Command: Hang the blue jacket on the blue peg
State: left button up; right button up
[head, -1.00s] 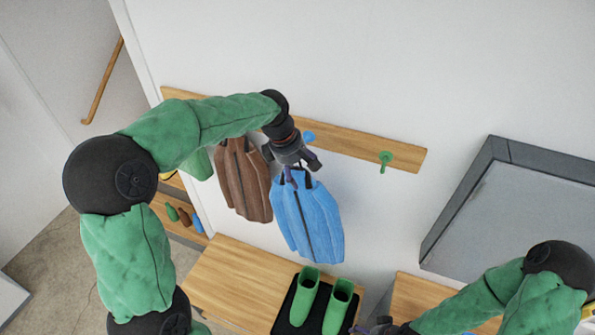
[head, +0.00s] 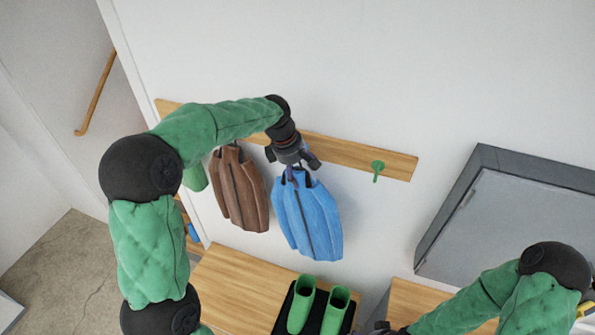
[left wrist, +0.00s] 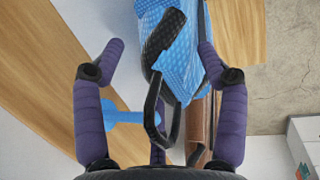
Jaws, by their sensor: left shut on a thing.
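The blue jacket (head: 307,222) hangs upright below my left gripper (head: 293,166), in front of the white wall and just under the wooden rail. My left gripper is shut on its black hanging loop, which shows between the purple fingers (left wrist: 160,62) in the left wrist view, with the blue jacket (left wrist: 183,62) beyond. The blue peg (left wrist: 122,117) shows there beside the loop, its end close to it; I cannot tell whether the loop is around it. In the head view my gripper hides this peg. My right gripper (head: 376,327) is partly cut off at the bottom edge.
A brown jacket (head: 239,190) hangs close to the left of the blue one. A green peg (head: 378,167) on the rail (head: 345,152) is bare. Below are a wooden bench (head: 235,285) and green boots (head: 302,305) on a black mat. A grey cabinet (head: 510,220) stands right.

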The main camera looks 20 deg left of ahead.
pick_arm(q)
jog(key=shift+w+f+p, duration=0.25)
jog(key=shift+w+p, duration=0.05)
jog(key=shift+w, duration=0.8)
jog(key=shift+w+f+p, duration=0.25)
jog(key=shift+w+p, duration=0.05)
jog(key=shift+w, duration=0.8)
